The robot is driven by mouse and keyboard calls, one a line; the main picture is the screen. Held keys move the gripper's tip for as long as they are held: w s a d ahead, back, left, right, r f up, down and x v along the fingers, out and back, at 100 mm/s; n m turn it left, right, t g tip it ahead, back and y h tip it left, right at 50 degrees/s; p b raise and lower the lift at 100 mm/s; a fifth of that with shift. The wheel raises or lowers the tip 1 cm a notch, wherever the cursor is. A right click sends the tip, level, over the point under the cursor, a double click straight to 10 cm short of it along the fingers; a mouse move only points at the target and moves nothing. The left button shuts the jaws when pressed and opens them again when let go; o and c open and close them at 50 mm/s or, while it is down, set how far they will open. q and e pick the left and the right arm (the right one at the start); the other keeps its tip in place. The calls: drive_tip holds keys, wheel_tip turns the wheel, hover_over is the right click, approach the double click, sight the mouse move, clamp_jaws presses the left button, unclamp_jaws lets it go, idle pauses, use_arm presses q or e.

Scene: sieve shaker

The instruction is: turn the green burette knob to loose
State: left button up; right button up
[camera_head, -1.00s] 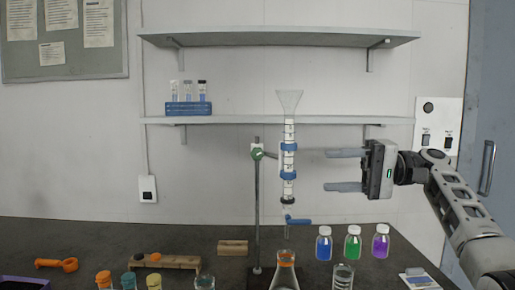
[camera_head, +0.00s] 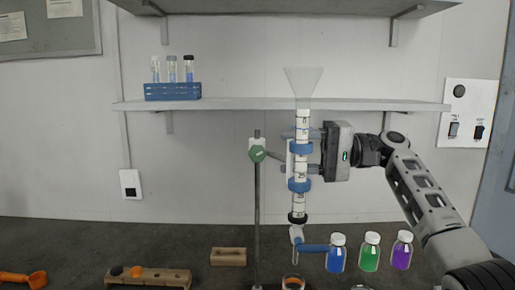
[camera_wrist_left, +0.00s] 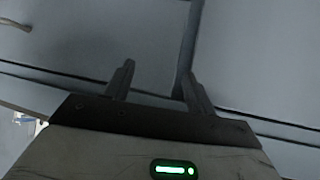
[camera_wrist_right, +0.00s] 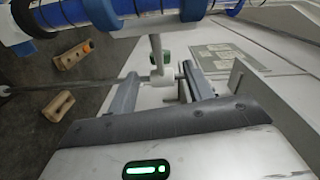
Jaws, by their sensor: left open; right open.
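The green knob (camera_head: 257,154) sits on the clamp at the metal stand rod (camera_head: 257,205), left of the upright burette (camera_head: 301,160). It also shows in the right wrist view (camera_wrist_right: 167,52), beyond the fingertips and partly hidden by a white clamp part. My right gripper (camera_head: 286,151) is open, with its fingers pointing left toward the knob, apart from it. The fingers pass at the burette's upper part and are partly hidden by it. My left gripper (camera_wrist_left: 157,70) is open and empty in the left wrist view, away from the stand; it is outside the head view.
A blue stopcock handle (camera_head: 318,248) is at the burette's lower end. Blue, green (camera_head: 370,252) and purple bottles stand to its right. A shelf (camera_head: 225,105) with a blue test-tube rack (camera_head: 172,92) is behind. Wooden blocks (camera_head: 228,257) lie on the dark bench.

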sight(258, 161)
drive_tip(key=a+p, duration=0.1)
drive_tip(key=a, duration=0.6)
drive_tip(key=shift+f, duration=0.1)
use_arm(q)
drive_tip(key=shift+w+a+r, duration=0.2)
drive_tip(key=shift+w+r, duration=0.2)
drive_tip(key=shift+r, duration=0.1)
use_arm(e)
drive_tip(key=shift+a, duration=0.15)
drive_tip(key=c, duration=0.9)
drive_tip(key=shift+r+h+p, duration=0.25)
drive_tip(key=shift+h+p, duration=0.05)
drive_tip(key=shift+p, duration=0.45)
drive_tip(key=shift+h+p, duration=0.3)
drive_tip(key=shift+f, duration=0.25)
use_arm(q)
drive_tip(key=shift+s+a+r, duration=0.15)
drive_tip(key=shift+s+r, duration=0.1)
drive_tip(key=shift+s, duration=0.05)
use_arm(e)
drive_tip(key=o, duration=0.9)
